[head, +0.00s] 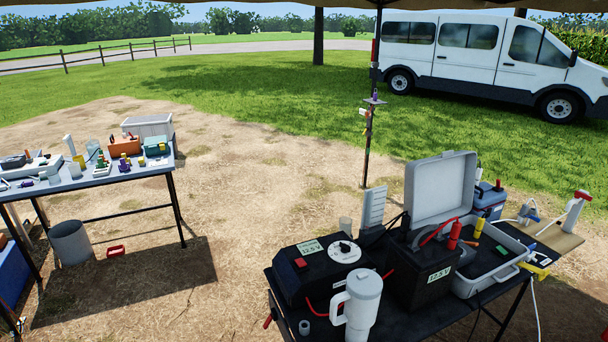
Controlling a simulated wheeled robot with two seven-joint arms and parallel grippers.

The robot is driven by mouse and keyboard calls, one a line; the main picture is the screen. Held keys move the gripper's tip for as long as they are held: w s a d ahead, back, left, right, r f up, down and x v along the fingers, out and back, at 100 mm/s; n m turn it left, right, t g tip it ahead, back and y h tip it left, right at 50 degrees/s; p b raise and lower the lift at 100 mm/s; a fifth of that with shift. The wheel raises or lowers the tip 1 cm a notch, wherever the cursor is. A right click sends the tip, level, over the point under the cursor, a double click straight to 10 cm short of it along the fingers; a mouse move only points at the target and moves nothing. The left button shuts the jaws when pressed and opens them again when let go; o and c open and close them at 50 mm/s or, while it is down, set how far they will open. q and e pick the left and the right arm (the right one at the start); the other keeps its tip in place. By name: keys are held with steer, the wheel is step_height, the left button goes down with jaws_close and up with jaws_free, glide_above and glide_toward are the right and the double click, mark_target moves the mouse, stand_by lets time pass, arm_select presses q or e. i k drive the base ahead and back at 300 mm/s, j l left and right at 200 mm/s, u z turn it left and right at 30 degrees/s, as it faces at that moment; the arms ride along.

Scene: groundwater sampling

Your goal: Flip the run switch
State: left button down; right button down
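A black control box (318,284) stands on the near left part of the dark table at the right. Its top carries a red switch (300,263), a white dial with a black knob (345,249) and a small display that seems to read 12.5 V (312,247). I take the red switch to be the run switch; its on or off position is too small to tell. Neither of my grippers is in view.
A white handled mug (362,305) stands close in front of the box. A black battery (425,278) and an open grey case (438,187) are to its right. Red leads run between box and battery. Another cluttered table (130,176) stands at left, with bare ground between.

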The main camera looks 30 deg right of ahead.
mark_target(499, 248)
steer(key=k+l+z, duration=0.1)
steer(key=z, duration=2.05)
steer(key=l+z, duration=0.4)
steer(key=i+l+z, duration=0.1)
steer(key=l+z, duration=0.3)
